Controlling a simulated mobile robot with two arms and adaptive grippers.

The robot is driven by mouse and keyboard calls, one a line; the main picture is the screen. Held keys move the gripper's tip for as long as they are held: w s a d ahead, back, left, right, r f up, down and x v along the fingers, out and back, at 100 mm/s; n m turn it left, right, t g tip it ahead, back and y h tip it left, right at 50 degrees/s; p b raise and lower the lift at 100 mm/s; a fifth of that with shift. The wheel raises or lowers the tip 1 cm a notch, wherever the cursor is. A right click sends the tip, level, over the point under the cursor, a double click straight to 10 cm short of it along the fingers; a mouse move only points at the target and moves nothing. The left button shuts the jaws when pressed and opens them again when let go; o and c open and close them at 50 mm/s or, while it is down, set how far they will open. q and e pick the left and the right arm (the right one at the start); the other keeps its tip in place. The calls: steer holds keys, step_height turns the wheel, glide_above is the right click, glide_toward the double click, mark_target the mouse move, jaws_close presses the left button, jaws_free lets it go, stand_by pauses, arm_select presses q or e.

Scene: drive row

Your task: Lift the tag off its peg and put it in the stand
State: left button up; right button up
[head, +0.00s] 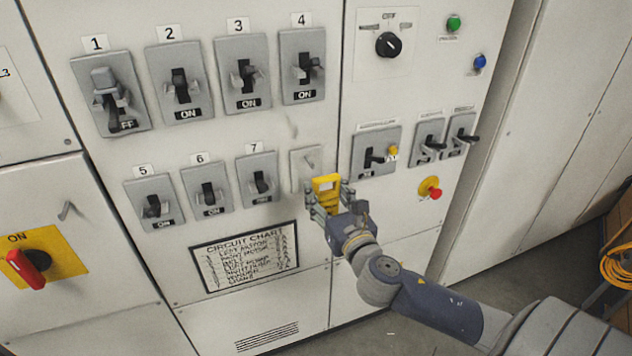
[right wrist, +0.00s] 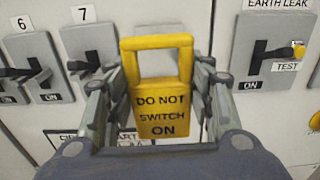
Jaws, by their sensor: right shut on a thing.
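A yellow tag (head: 326,183) reading "DO NOT SWITCH ON" is held in my right gripper (head: 328,197). In the right wrist view the tag (right wrist: 162,105) stands upright between the two fingers, with its open window at the top. A small peg (head: 309,160) on a pale plate sits just above the tag in the head view, with nothing seen hanging on it. The tag appears off this peg, in front of the panel. I cannot make out a stand in either view. My left gripper is not in view.
Numbered switches surround the spot; switch 7 (head: 257,182) is to the left and the earth leak switch (head: 376,153) to the right. A circuit chart (head: 245,258) is below left. A red emergency button (head: 432,191) sticks out at right. Floor shows at lower right.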

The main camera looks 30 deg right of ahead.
steer(key=r+v, duration=0.1)
steer(key=v, duration=0.7)
steer(key=shift+s+r+p, duration=0.2)
steer(key=shift+r+p, duration=0.15)
steer(key=shift+r, duration=0.05)
steer(key=shift+a+f, duration=0.1)
steer(key=p+v, duration=0.2)
steer(key=v, duration=0.5)
steer(key=shift+s, duration=0.25)
stand_by(0.7)
steer(key=shift+a, duration=0.1)
